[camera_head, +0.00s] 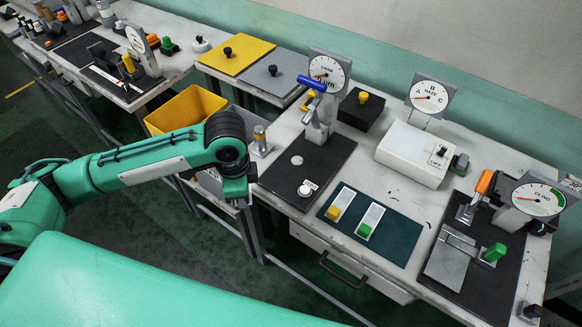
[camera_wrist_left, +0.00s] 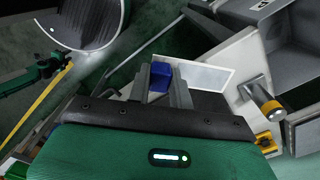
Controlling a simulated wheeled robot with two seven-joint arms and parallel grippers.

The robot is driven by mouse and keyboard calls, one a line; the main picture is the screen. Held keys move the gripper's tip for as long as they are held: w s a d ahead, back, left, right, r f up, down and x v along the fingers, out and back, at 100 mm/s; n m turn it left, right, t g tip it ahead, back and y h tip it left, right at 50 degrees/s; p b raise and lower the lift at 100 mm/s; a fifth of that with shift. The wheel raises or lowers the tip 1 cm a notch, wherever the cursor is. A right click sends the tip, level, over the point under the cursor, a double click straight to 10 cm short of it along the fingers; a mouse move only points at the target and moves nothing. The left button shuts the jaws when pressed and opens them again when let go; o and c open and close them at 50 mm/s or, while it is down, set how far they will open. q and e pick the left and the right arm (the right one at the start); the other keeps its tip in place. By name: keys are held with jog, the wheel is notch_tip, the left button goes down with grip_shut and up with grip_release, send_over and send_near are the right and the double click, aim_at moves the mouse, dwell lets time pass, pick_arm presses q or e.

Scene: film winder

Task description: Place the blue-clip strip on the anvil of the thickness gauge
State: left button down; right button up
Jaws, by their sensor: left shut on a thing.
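My left gripper (camera_wrist_left: 160,85) is shut on the blue clip (camera_wrist_left: 160,77) of the strip. The white strip (camera_wrist_left: 205,75) reaches out to the right of the fingers in the left wrist view. In the head view my left gripper (camera_head: 236,193) points down just left of the gauge table's edge; its fingertips and the strip are hard to make out there. The thickness gauge (camera_head: 329,72), with a round dial and a blue lever (camera_head: 312,84), stands to the right on a black base (camera_head: 325,165). A pale round disc (camera_head: 297,160) sits on that base. My right gripper is out of view.
A yellow bin (camera_head: 186,108) and a grey post with a yellow band (camera_head: 260,140) are close to my left arm. A dark green mat (camera_head: 385,243) holds a yellow-clip strip (camera_head: 338,205) and a green-clip strip (camera_head: 369,222). The hazemeter (camera_head: 413,150) stands farther right.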

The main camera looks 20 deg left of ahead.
pick_arm(q)
notch_tip(320, 180, down, 2)
jog(key=s+f+m+b, duration=0.1)
jog(key=s+m, duration=0.1)
jog(key=m, duration=0.4)
jog(key=m+p, duration=0.3)
send_over(284, 176)
jog(key=shift+f, duration=0.25)
jog(key=shift+f+p, duration=0.85)
jog(key=shift+f, duration=0.9)
jog(key=shift+f, duration=0.1)
jog(key=c, duration=1.3)
grip_release()
jog(key=shift+o, duration=0.2)
